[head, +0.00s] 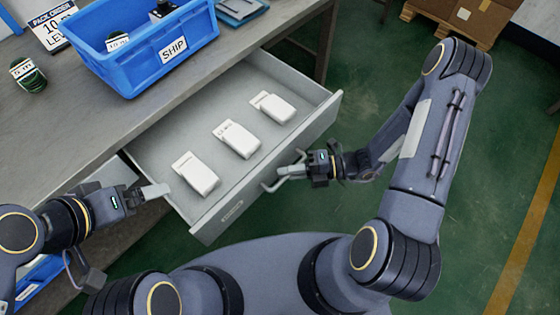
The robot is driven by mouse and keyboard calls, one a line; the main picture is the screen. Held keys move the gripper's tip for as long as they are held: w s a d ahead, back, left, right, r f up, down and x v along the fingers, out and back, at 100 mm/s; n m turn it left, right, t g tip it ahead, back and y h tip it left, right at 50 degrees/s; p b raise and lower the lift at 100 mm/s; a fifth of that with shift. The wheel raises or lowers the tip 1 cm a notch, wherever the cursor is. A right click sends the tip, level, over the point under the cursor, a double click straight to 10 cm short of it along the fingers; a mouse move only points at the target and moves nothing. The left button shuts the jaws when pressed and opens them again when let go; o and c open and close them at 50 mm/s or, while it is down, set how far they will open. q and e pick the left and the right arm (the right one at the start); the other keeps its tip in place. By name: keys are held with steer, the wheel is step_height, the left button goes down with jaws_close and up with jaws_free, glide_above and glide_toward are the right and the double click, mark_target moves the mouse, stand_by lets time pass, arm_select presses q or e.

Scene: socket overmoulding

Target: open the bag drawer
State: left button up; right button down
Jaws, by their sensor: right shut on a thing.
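The grey bag drawer (275,165) is pulled out from under the workbench and stands open. Several white bag-like packs lie in a row inside it; one is the middle pack (236,138). My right gripper (291,172) is shut on the drawer handle (270,186) at the drawer's front face. My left gripper (156,191) is at the drawer's left front corner, close to its side; whether it touches the drawer is unclear, and its fingers are too small to read.
A blue SHIP bin (122,72) stands on the workbench (60,130) above the drawer. A pack order sign (50,25) and a dark green labelled item (30,76) are on the bench. Cardboard boxes (465,15) stand at the back right. Green floor is free at right.

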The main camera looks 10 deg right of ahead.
steer(key=shift+s+d, duration=0.4)
steer(key=shift+s, duration=0.1)
steer(key=c, duration=1.8)
jaws_free()
steer(key=shift+o, duration=0.2)
steer(key=s+d+r, duration=0.1)
steer(key=d, duration=0.6)
steer(key=shift+d, duration=0.35)
